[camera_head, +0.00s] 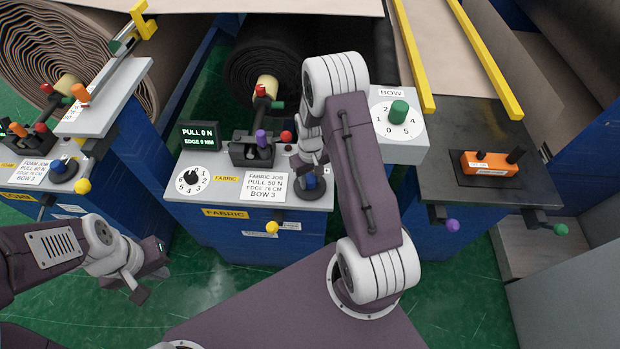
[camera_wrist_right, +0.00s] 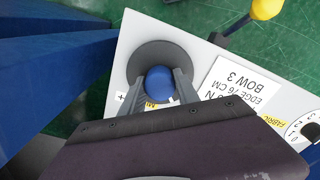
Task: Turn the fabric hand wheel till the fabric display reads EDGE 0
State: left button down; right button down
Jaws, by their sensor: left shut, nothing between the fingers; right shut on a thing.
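The fabric hand wheel is a dark disc with a blue knob (camera_head: 309,182) on the right end of the grey fabric panel. In the right wrist view the dark wheel (camera_wrist_right: 148,52) shows with its blue knob (camera_wrist_right: 160,84) between my fingers. My right gripper (camera_head: 303,170) comes down from above and is shut on that knob. The fabric display (camera_head: 199,135) is dark with pale text: PULL 0 N, and an EDGE line in MM whose digit is too small to read surely. My left gripper (camera_head: 144,287) is shut and empty, low at left.
The fabric panel (camera_head: 212,163) carries a white dial (camera_head: 191,180), a job card (camera_head: 265,187) and a purple-knobbed lever (camera_head: 262,140). A yellow knob (camera_head: 272,228) sticks out in front. A green-knobbed BOW dial (camera_head: 398,111) stands right of my arm. Green floor is free around my left gripper.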

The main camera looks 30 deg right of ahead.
aim_at(310, 178)
dwell(0.3)
jog(key=c, duration=0.9)
grip_release()
jog(key=shift+r, duration=0.15)
notch_tip(310, 178, up, 9)
jog(key=shift+f, duration=0.1)
